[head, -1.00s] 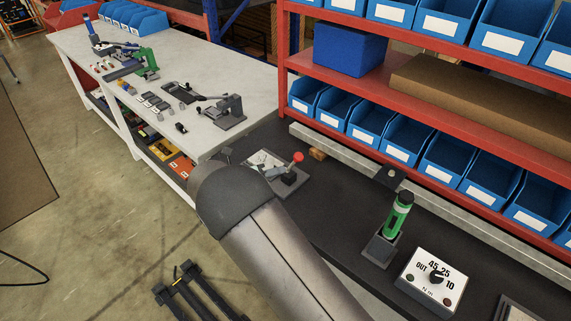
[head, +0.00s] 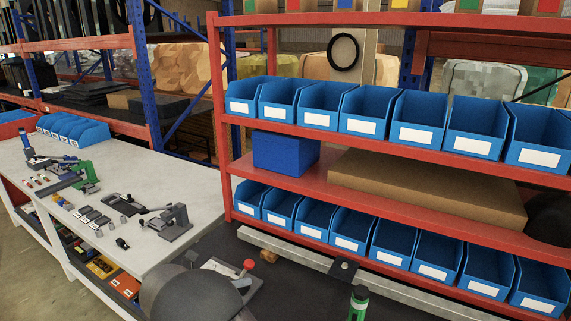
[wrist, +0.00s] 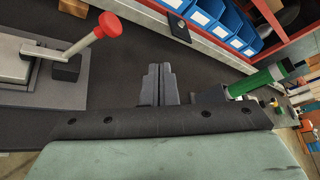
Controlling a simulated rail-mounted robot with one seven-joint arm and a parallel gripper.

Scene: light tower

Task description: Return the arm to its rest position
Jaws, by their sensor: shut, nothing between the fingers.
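My gripper (wrist: 158,85) shows in the wrist view with its two dark fingers together and nothing between them. It is above the dark bench top (wrist: 130,50). A toggle clamp with a red knob (wrist: 107,24) is to its left, and a green-handled tool (wrist: 262,80) is to its right. In the head view my rounded grey arm link shows at the bottom, and my gripper is not visible there. The red knob (head: 249,264) and the top of the green tool (head: 358,302) also show in the head view.
A red shelf rack (head: 280,178) with several blue bins (head: 365,112) stands behind the dark bench. A blue box (head: 285,152) and a long cardboard box (head: 425,188) lie on its middle shelf. A white workbench (head: 150,245) with tools and fixtures is at the left.

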